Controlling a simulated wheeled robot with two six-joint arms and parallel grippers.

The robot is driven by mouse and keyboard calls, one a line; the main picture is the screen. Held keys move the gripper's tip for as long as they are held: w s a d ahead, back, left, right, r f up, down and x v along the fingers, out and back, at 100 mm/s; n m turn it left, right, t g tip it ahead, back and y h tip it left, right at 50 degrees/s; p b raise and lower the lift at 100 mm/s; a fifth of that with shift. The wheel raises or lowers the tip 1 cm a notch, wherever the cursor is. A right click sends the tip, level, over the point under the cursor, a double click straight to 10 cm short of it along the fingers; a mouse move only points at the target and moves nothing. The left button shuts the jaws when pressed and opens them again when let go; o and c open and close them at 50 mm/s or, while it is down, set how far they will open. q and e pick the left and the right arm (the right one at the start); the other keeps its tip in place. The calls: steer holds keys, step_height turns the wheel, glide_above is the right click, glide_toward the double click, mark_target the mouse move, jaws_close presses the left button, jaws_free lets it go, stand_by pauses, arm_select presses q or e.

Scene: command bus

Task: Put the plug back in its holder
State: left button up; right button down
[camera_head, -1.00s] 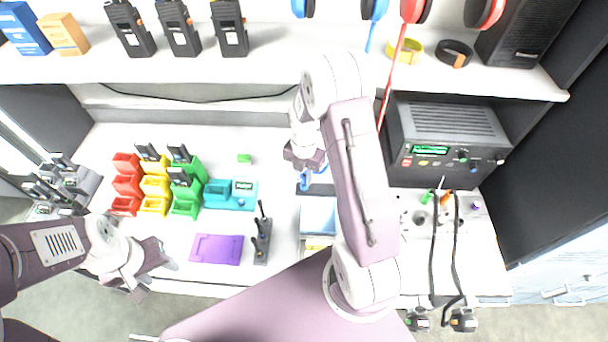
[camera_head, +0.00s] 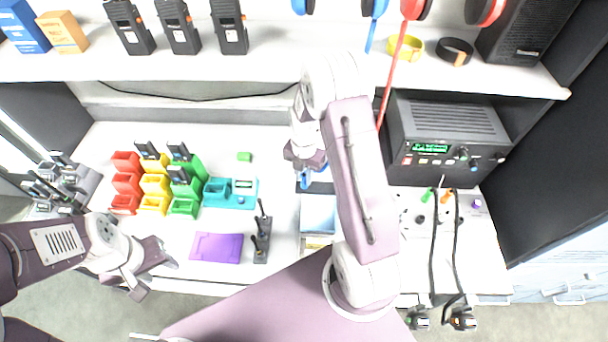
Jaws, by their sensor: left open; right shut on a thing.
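My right gripper (camera_head: 305,165) points down over the middle of the table, left of my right arm's links. It is shut on a small blue thing (camera_head: 305,181), likely the plug, whose shape is mostly hidden. Green (camera_head: 427,195), orange (camera_head: 447,197) and purple (camera_head: 477,203) plug-like pieces stand on a pale panel (camera_head: 411,229) with dark holes at the right. I cannot tell which hole is the blue one's holder; my arm hides part of that area. My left gripper (camera_head: 157,277) is open and empty at the table's front left.
A tray (camera_head: 318,213) lies below my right gripper. A radio set (camera_head: 447,140) stands behind the panel, and black cables hang over the panel. A teal station (camera_head: 230,193), coloured bins (camera_head: 155,187), a purple mat (camera_head: 217,248) and a black handset stand (camera_head: 262,240) occupy the left.

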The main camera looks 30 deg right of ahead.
steer(key=shift+f, duration=0.25)
steer(key=c, duration=1.2)
jaws_free()
steer(key=shift+o, duration=0.2)
step_height(320, 180, up, 7)
steer(key=p, duration=0.6)
steer(key=shift+r, duration=0.15)
steer(key=shift+r+p, duration=0.65)
steer(key=shift+s+a, duration=0.1)
